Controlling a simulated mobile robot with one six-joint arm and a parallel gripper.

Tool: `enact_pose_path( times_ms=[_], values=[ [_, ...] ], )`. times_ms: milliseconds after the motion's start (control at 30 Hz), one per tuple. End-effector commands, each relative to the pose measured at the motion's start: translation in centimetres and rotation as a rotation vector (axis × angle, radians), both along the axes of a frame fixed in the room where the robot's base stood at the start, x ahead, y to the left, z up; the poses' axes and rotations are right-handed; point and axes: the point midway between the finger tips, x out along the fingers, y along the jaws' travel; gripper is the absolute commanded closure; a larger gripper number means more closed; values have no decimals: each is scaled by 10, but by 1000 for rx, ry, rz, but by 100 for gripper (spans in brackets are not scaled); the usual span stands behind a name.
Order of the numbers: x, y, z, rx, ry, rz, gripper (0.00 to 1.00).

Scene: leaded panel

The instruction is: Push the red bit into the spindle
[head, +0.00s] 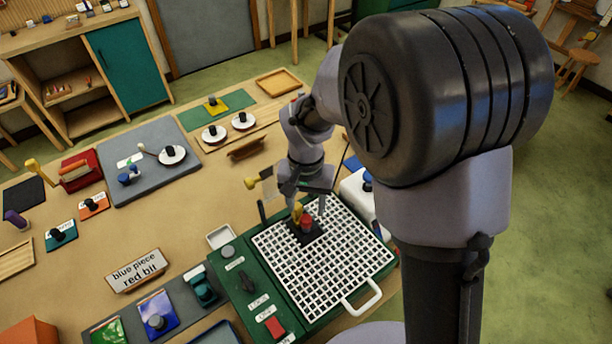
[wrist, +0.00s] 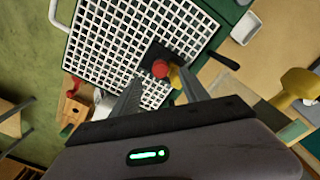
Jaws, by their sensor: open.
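The red bit (head: 307,221) stands upright over a small black block (head: 305,237) on the white grid. I take this block to be the spindle's base. A yellow part (head: 297,213) is close beside the bit. My gripper (head: 310,206) is above the bit, pointing down, with its fingers apart. In the wrist view the red bit (wrist: 160,69) shows between and just beyond the fingertips (wrist: 159,78), with the black block (wrist: 155,50) behind it. I cannot tell how deep the bit sits or whether a finger touches it.
The white grid (head: 345,262) lies on a green machine (head: 238,270) with a dark knob, a red switch and a white handle (head: 362,300). A sign (head: 138,270) reads "blue piece" and "red bit". The grid is otherwise clear.

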Motion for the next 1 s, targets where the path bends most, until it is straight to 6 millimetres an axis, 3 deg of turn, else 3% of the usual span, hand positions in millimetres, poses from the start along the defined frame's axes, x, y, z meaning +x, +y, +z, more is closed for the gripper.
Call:
enact_pose_path(
  times_ms=[300,500,1000],
  values=[
    [1,0,76,2,-2,-1,47],
    [0,0,107,1,-1,-1,47],
    [0,0,115,0,1,0,47]
  ],
)
